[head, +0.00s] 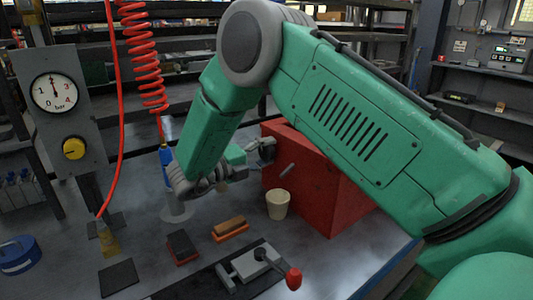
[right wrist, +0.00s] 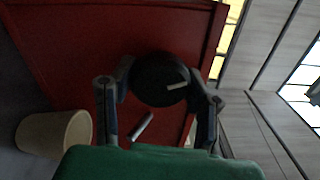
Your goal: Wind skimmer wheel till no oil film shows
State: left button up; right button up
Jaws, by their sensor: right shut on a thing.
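A red box (head: 340,185) stands on the bench, and its red face (right wrist: 60,35) fills much of the right wrist view. A dark round wheel (right wrist: 150,92) with a pale mark sits on that face. My right gripper (head: 268,150) is at the box's left face. In the right wrist view its two fingers (right wrist: 163,88) are shut on the wheel from both sides. A short grey spout (head: 287,170) sticks out of the box beside the gripper. A beige cup (head: 278,204) stands below the spout. No oil film can be made out. My left gripper is not in view.
A grey clamp fixture with a red knob (head: 293,278) lies at the front. Two small blocks, one brown-topped (head: 230,228) and one dark-topped (head: 182,246), lie left of the cup. A gauge panel (head: 58,105) and red coiled hose (head: 143,50) stand at left.

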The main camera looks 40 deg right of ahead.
jog(key=o, duration=1.2)
jog(key=shift+s+a+f, duration=0.1)
jog(key=shift+f, duration=0.25)
jog(key=shift+c, duration=0.2)
jog(key=shift+r, duration=0.1)
jog(key=w+a, duration=0.1)
jog(key=a, duration=0.6)
jog(key=shift+a, duration=0.35)
jog(key=shift+w+d, duration=0.1)
